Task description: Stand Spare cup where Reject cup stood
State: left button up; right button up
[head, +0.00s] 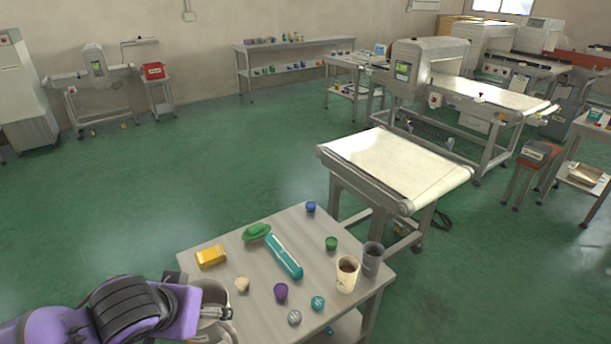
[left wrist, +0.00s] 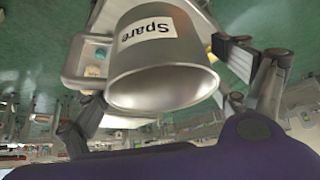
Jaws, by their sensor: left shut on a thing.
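The Spare cup (left wrist: 165,82) is a bare metal cup with a white label reading "Spare", upside down in the left wrist view. My left gripper (head: 213,302) is shut on it, with dark fingers on both sides of the cup in the wrist view. In the head view the gripper is at the table's near left corner and partly hides the metal cup. A cream cup (head: 346,277) with dark contents and a dark grey cup (head: 372,261) stand at the table's right side. I cannot read a Reject label on any cup. My right gripper is out of view.
The grey table (head: 215,246) holds a yellow block (head: 211,257), a green item (head: 257,232), a teal bar (head: 284,256), a purple piece (head: 281,291) and several small pieces. A conveyor (head: 395,162) stands behind it. Green floor is open at the left.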

pick_arm(q)
jog(key=w+d+r, duration=0.2)
jog(key=r, duration=0.4)
jog(key=w+d+r+n+p, duration=0.1)
jog(key=w+d+r, duration=0.1)
jog(key=r, duration=0.4)
jog(key=shift+w+d+r+y, duration=0.3)
jog(key=shift+d+r, duration=0.05)
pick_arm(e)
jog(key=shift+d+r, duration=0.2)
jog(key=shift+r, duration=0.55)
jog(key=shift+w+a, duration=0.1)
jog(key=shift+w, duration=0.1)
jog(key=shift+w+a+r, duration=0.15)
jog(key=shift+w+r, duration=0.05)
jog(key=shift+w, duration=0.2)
